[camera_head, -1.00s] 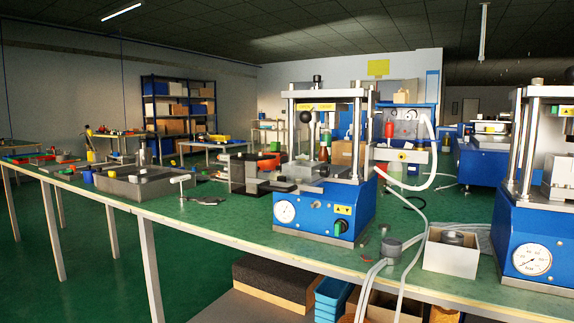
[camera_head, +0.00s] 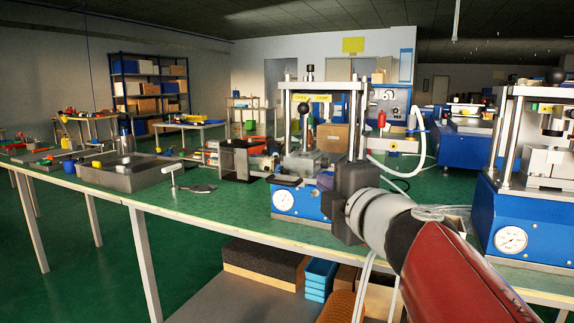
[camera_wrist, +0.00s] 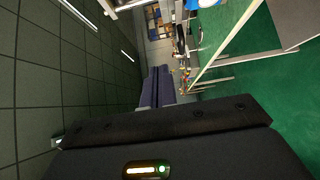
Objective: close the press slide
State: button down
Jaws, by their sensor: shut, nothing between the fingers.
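The blue press (camera_head: 290,202) stands on the green bench near the middle of the head view, with two upright posts and a round gauge. Its slide (camera_head: 300,166) shows as a grey block between the posts, with a dark bar (camera_head: 284,180) sticking out at the front left. How far the slide is out is hard to tell. My gripper (camera_head: 326,182) is in front of the press's right side and hides part of it; its fingers are shut and empty. I cannot tell whether it touches the press. In the wrist view my gripper's dark body fills the bottom; the slide does not show.
A second blue press (camera_head: 520,215) stands at the right. A grey tray (camera_head: 125,178), a T-handled tool (camera_head: 172,178) and a black fixture (camera_head: 240,158) are on the bench (camera_head: 215,215) to the left. A white hose (camera_head: 420,150) hangs behind my arm.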

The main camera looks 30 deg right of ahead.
jog(key=b, duration=0.2)
send_near(306, 161)
jog(key=w+a, duration=0.2)
jog(key=w, duration=0.2)
jog(key=shift+w+d+f, duration=0.15)
jog(key=shift+w+d, duration=0.35)
jog(key=shift+d, duration=0.3)
jog(key=shift+w+d, duration=0.4)
jog(key=shift+d, duration=0.15)
